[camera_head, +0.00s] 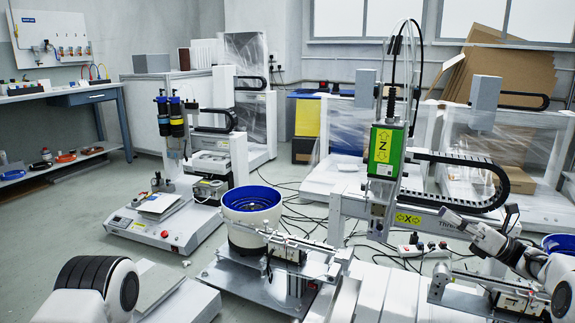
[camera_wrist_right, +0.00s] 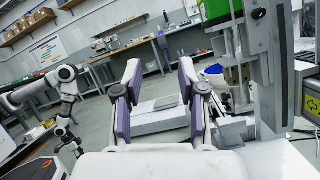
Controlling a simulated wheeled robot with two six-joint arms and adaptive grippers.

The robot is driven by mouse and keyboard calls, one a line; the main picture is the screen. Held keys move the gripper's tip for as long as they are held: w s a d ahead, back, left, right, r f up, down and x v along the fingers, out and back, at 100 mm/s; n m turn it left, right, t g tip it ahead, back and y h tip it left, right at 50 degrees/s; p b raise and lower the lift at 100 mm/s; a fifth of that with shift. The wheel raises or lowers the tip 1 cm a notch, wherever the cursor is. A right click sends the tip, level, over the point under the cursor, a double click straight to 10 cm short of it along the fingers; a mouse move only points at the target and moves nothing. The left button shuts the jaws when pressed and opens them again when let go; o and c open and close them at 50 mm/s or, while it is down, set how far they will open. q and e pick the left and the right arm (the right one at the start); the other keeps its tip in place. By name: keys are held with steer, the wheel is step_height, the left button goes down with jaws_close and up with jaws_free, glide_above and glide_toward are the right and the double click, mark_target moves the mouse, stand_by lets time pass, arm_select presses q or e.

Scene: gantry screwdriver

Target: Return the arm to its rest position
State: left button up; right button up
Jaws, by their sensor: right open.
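My right arm comes in from the right in the head view, and its gripper (camera_head: 508,220) is beside the gantry's rail end. In the right wrist view the two fingers of this gripper (camera_wrist_right: 158,88) stand apart with purple-grey pads, and nothing is between them. My left arm (camera_head: 92,285) shows only as a white and black link at the lower left of the head view; its gripper is not in that view. The gantry screwdriver (camera_head: 385,152), with a green body and a yellow Z label, stands upright right of centre.
A blue-lined bowl feeder (camera_head: 252,200) stands left of the gantry. A black cable chain (camera_head: 470,160) runs close to my right gripper. A white machine with a red button (camera_head: 165,222) sits on the left. Grey floor is open at the left, before the workbench (camera_head: 65,97).

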steer(key=a+f+m+t+h+p, duration=0.3)
steer(key=a+f+m, duration=0.1)
steer(key=a+m, duration=0.35)
steer(key=a+f+m+t+h+p, duration=0.3)
steer(key=a+f+m+p, duration=0.1)
steer(key=a+m, duration=0.35)
steer(key=s+a+f+m+g+h+p, duration=0.4)
steer(key=s+f+m+h, duration=0.4)
steer(key=s+f+m, duration=0.6)
steer(key=s+d+f+m+g+h, duration=0.15)
steer(key=s+m+g, duration=0.35)
steer(key=s, duration=0.6)
steer(key=s+d+f+m+g+h, duration=0.1)
steer(key=s+f+m+g+h, duration=0.2)
steer(key=s+m, duration=0.55)
steer(key=s+d+f+m+g+h, duration=0.2)
steer(key=s+f+m+g, duration=0.15)
steer(key=s, duration=0.95)
step_height(320, 180, up, 38)
steer(key=p, duration=3.7)
steer(key=shift+a+r+n, duration=0.25)
steer(key=shift+n, duration=0.05)
